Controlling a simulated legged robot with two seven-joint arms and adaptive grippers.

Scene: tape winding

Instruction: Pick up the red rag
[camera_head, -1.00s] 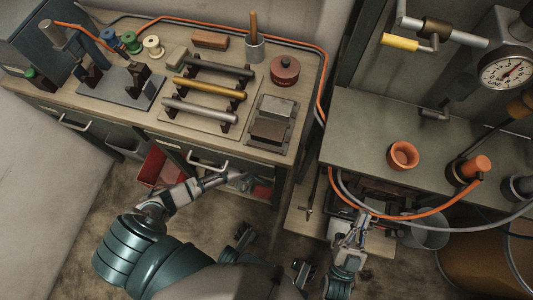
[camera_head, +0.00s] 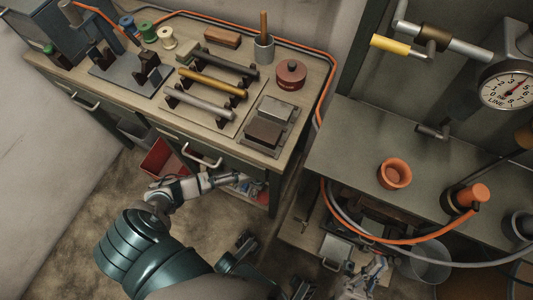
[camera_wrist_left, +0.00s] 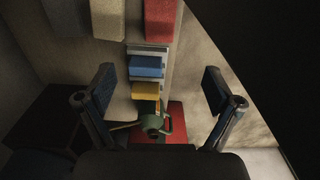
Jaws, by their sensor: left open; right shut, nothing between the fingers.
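In the left wrist view a red, rough-textured block (camera_wrist_left: 161,18), like a folded cloth, lies at the top beside two pale ones. A flat red surface (camera_wrist_left: 178,127) shows lower down, behind a green item; I cannot tell for sure which is the rag. In the head view a red patch (camera_head: 262,194) shows in the bench's open lower shelf. My left gripper (camera_wrist_left: 158,98) is open and empty, with the red block beyond its fingers; in the head view it reaches to the shelf opening (camera_head: 238,180). My right gripper (camera_head: 372,272) is shut and empty below the right bench.
Blue (camera_wrist_left: 146,67) and yellow (camera_wrist_left: 146,89) blocks and a green can-like item (camera_wrist_left: 153,121) sit between my left fingers' line of view. A red bin (camera_head: 160,158) stands below the left bench (camera_head: 290,128). A grey bucket (camera_head: 428,262) stands under the right bench (camera_head: 345,135).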

